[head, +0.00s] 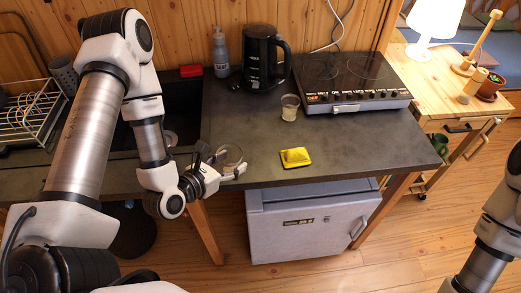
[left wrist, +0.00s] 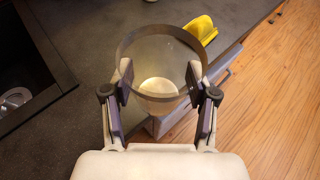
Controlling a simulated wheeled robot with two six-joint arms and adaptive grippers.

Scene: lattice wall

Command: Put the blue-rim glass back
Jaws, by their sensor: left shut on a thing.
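My left gripper (head: 222,166) is shut on a clear glass (head: 232,156), near the front edge of the dark counter. In the left wrist view, the glass (left wrist: 158,88) sits between the two fingers of my left gripper (left wrist: 160,88), and its wide mouth faces the camera. Its rim band looks dark grey; I cannot tell if it is blue. A second glass (head: 290,107) stands upright on the counter in front of the black kettle. My right arm enters at the right edge, but its gripper is out of view.
A yellow sponge (head: 295,157) lies on the counter (head: 350,142) right of the held glass. A hob (head: 352,82), a kettle (head: 264,58) and a soap bottle (head: 220,52) stand behind. A dish rack (head: 32,112) is at left beside the sink. Counter space right of the sponge is clear.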

